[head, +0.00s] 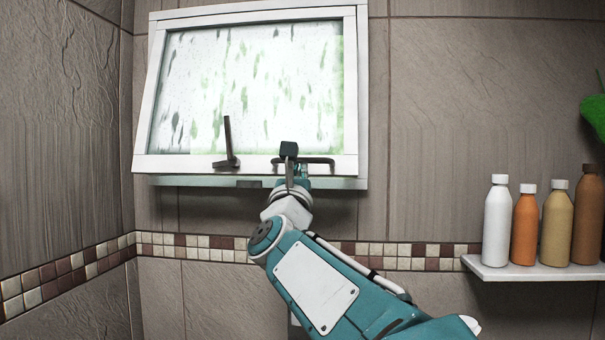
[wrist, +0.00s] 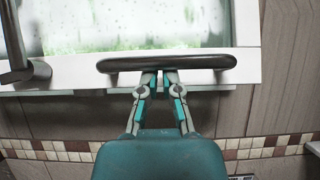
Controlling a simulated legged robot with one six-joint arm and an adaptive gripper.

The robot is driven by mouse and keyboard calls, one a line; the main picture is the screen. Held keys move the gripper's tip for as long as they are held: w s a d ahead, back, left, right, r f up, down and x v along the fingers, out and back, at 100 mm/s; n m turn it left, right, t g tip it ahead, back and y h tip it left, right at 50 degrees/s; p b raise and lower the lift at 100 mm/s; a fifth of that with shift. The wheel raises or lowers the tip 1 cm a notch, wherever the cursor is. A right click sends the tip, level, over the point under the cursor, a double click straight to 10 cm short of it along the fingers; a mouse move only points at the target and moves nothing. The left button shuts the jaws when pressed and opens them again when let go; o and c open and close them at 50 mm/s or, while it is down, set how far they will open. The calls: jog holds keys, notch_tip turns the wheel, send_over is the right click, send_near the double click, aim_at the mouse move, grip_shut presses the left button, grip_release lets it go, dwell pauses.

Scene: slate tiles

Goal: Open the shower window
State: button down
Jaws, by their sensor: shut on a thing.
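The shower window (head: 250,90) has a white sash around frosted, green-streaked glass, set in a tiled wall. Its lower edge stands out from the white outer frame (head: 362,90), so it is tilted partly open. A dark horizontal bar handle (head: 318,161) is on the lower rail, and it also shows in the wrist view (wrist: 205,62). A dark lever (head: 229,140) stands upright to its left and shows in the wrist view (wrist: 14,45). My gripper (head: 290,170) is at the handle; in the wrist view its fingers (wrist: 160,76) are closed together on the middle of the bar.
A white shelf (head: 530,268) at the right holds several bottles (head: 526,225). A green leaf (head: 595,115) shows at the right edge. A mosaic band (head: 210,248) runs along the wall below the window. The wall left of the window is bare.

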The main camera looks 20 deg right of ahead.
jog(key=s+a+r, duration=0.3)
jog(key=s+r, duration=0.1)
jog(key=s, duration=0.4)
jog(key=shift+s+r, duration=0.15)
jog(key=shift+r, duration=0.2)
jog(key=shift+f, duration=0.1)
